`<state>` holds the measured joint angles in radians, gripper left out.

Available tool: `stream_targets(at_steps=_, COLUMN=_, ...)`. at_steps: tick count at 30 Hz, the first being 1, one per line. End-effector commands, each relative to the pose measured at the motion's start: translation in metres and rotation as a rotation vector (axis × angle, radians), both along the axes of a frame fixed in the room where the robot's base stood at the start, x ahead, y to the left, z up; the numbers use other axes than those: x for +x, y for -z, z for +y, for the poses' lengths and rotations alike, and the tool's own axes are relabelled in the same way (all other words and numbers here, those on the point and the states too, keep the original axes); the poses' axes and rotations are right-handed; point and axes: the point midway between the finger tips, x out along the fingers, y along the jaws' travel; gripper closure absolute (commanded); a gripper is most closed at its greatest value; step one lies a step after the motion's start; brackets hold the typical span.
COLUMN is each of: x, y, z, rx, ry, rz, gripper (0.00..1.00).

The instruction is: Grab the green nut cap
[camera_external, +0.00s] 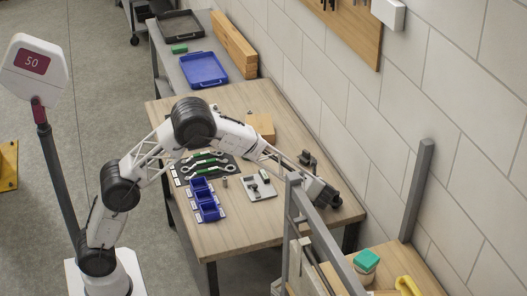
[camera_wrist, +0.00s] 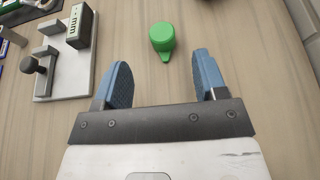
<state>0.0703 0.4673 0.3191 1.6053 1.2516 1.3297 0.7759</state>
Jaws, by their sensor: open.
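The green nut cap (camera_wrist: 162,38) is a small round green piece with a short pointed tab. It lies on the wooden table (camera_wrist: 240,30), beyond my fingertips and roughly centred between them in the wrist view. My gripper (camera_wrist: 163,80) is open, with its two blue finger pads wide apart and nothing between them. In the external view my gripper (camera_external: 326,196) is low over the right end of the table, near the wall. I cannot make out the cap in that view; my arm seems to hide it.
A light fixture plate (camera_wrist: 60,72) with a knob and an "mm" block lies left of the cap; it also shows externally (camera_external: 262,193). Blue bins (camera_external: 204,205) and green wrenches (camera_external: 205,160) lie farther left. A grey frame (camera_external: 292,215) stands in front of my gripper.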

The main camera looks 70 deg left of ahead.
Motion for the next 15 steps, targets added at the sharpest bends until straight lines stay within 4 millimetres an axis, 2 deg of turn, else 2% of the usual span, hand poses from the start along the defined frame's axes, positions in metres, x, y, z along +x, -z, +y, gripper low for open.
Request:
stream_targets(at_steps=6, x=0.000, y=0.007, z=0.016, rx=0.000, ry=-0.001, rz=0.000, gripper=0.35)
stream_targets(at_steps=15, x=0.000, y=0.007, z=0.018, rx=0.000, ry=0.000, rz=0.000, gripper=0.35)
